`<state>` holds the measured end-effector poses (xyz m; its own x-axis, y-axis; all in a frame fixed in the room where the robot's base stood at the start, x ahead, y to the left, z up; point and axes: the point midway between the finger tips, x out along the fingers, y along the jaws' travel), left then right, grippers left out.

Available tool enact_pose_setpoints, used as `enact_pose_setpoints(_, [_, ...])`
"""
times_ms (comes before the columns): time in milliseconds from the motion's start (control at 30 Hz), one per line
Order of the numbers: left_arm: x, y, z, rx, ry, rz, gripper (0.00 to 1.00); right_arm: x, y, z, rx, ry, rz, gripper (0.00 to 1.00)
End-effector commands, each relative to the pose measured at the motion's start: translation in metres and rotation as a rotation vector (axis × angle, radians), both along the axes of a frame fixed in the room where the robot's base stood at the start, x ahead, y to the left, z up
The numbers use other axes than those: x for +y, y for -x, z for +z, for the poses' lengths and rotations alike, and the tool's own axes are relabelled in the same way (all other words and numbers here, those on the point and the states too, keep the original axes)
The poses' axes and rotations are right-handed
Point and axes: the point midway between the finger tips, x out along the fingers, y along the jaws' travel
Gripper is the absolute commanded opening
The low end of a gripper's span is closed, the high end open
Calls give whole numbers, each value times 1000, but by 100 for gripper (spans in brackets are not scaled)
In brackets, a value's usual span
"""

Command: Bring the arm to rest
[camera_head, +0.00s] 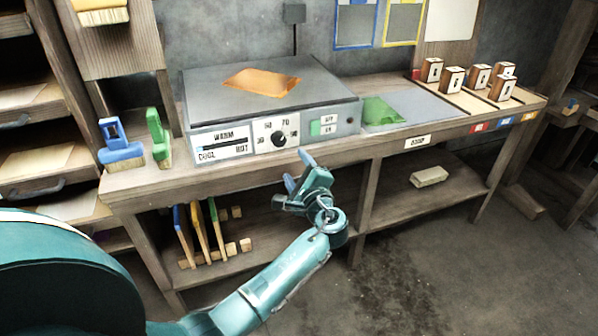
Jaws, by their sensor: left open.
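My left arm (275,275) is teal and reaches in from the lower left. Its gripper (298,172) is open and empty, in front of the workbench's front edge and below the warming box's control panel. The fingers point up and toward the bench, and the gripper appears apart from the box and the bench. My right gripper is out of view.
The bench (440,142) carries the warming box (205,90) with an orange sheet (262,82), a green piece (382,111), two brushes (122,152) and several small blocks (451,79). The lower shelf (395,205) holds upright boards (199,232).

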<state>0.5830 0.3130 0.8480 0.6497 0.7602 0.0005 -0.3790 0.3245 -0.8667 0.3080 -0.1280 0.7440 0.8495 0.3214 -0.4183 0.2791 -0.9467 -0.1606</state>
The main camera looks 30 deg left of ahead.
Motion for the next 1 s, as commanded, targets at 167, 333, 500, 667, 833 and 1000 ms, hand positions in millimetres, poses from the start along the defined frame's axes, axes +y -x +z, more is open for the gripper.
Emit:
enact_pose_setpoints(167, [-10,9,0,0,-1,1,58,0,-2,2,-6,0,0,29])
enact_pose_setpoints(333, [-11,10,0,1,-2,1,58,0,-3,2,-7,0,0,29])
enact_pose_setpoints(500, [-11,10,0,0,-1,1,58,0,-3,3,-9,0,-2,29])
enact_pose_setpoints(667, [-11,10,0,0,-1,1,58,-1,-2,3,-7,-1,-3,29])
enact_pose_setpoints(833, [-11,9,21,-1,-1,0,58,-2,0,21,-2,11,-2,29])
enact_pose_setpoints(1000, [-11,9,77,-1,-1,0,58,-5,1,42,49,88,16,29])
